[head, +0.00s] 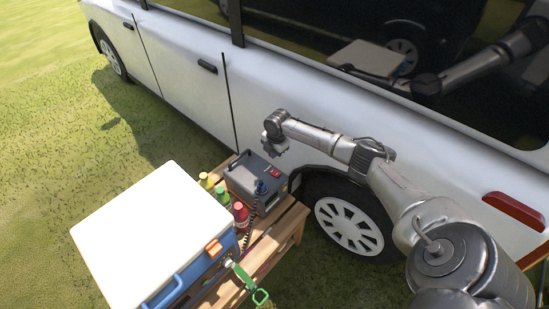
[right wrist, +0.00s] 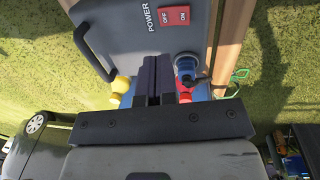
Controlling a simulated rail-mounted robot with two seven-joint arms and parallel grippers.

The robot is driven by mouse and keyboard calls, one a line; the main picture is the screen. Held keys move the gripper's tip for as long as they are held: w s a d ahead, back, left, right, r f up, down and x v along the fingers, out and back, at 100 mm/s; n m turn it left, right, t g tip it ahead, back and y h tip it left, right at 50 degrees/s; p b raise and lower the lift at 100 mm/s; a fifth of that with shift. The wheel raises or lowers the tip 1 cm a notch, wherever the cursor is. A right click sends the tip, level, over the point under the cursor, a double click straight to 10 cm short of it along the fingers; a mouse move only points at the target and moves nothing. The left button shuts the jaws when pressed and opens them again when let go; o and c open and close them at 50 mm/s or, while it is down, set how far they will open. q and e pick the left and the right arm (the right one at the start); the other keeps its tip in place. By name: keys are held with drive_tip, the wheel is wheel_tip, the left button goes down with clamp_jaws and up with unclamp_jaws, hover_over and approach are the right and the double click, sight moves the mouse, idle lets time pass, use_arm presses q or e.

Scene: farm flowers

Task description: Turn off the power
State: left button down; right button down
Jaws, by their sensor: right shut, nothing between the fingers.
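A grey power box (head: 245,180) stands on the wooden bench beside the white car, with a red switch (head: 275,173) on its top. In the right wrist view the box (right wrist: 125,40) fills the upper middle. There its red rocker switch (right wrist: 174,16) is marked OFF and ON beside the word POWER. Which side is pressed cannot be told. My right gripper (head: 275,143) is above the box, apart from the switch. In the wrist view its fingers (right wrist: 157,62) are shut together, empty, pointing toward the box. My left gripper is not in view.
A blue plug (right wrist: 186,66) with a dark coiled cord sits on the box. Several capped bottles (head: 222,195) and a cooler with a white lid (head: 150,225) stand left of it on the wooden bench (head: 290,225). The white car (head: 190,70) is close behind. Grass lies around.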

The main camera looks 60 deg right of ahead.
drive_tip(key=r, duration=0.1)
drive_tip(key=r+p, duration=0.1)
drive_tip(key=r, duration=0.2)
drive_tip(key=shift+w+r, duration=0.25)
drive_tip(key=shift+r, duration=0.1)
idle(0.5)
